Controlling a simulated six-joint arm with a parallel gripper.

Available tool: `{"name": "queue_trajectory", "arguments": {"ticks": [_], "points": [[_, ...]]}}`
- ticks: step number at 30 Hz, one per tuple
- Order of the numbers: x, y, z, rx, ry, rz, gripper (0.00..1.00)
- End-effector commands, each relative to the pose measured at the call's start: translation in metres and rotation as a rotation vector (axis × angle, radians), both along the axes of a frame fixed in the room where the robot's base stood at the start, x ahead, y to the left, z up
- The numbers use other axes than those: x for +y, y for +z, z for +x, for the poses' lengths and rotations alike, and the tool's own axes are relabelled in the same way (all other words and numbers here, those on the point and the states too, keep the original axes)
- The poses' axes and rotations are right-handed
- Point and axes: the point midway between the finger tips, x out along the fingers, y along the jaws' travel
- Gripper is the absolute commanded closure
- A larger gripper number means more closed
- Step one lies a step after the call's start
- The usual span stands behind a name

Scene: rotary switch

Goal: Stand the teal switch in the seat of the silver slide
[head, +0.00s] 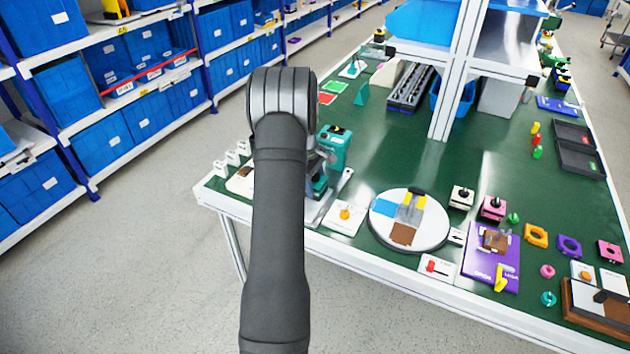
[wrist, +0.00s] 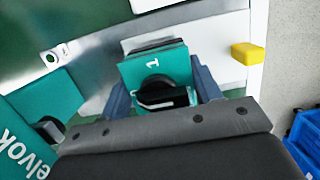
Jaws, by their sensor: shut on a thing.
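The teal switch (wrist: 152,68) shows in the wrist view, with a white "1" on its top and a black knob on its near side. My gripper (wrist: 162,93) is shut on it, one blue-grey finger at each side. A silver metal plate (wrist: 92,62), seemingly the silver slide, lies behind and left of the switch. Its seat is not clearly visible, and I cannot tell whether the switch touches it. In the head view the silver slide (head: 340,188) shows beside my arm, at the table's near left edge. My arm hides the gripper there.
A teal machine body (head: 335,143) stands right beside the arm; its lettered side (wrist: 28,140) is close left in the wrist view. A yellow knob (wrist: 247,53) sits at the right. A round white plate (head: 430,240) and several small parts lie further right on the green table.

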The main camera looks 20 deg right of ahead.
Motion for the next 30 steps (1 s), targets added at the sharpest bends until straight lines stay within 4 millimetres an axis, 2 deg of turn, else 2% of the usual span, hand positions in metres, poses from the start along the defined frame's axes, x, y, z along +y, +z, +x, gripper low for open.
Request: {"name": "queue_trajectory", "arguments": {"ticks": [8,9,12,23,26,30], "points": [[0.0,0.0,0.0,-0.001,0.0,-0.001,0.62],[0.0,0.0,0.0,-0.001,0.0,-0.001,0.36],[0.0,0.0,0.0,-0.001,0.0,-0.001,0.17],[0.0,0.004,0.0,-0.001,0.0,-0.001,0.17],[0.0,0.016,0.001,-0.004,0.001,-0.001,0.17],[-0.001,0.045,0.001,-0.005,0.001,-0.002,0.17]]}}
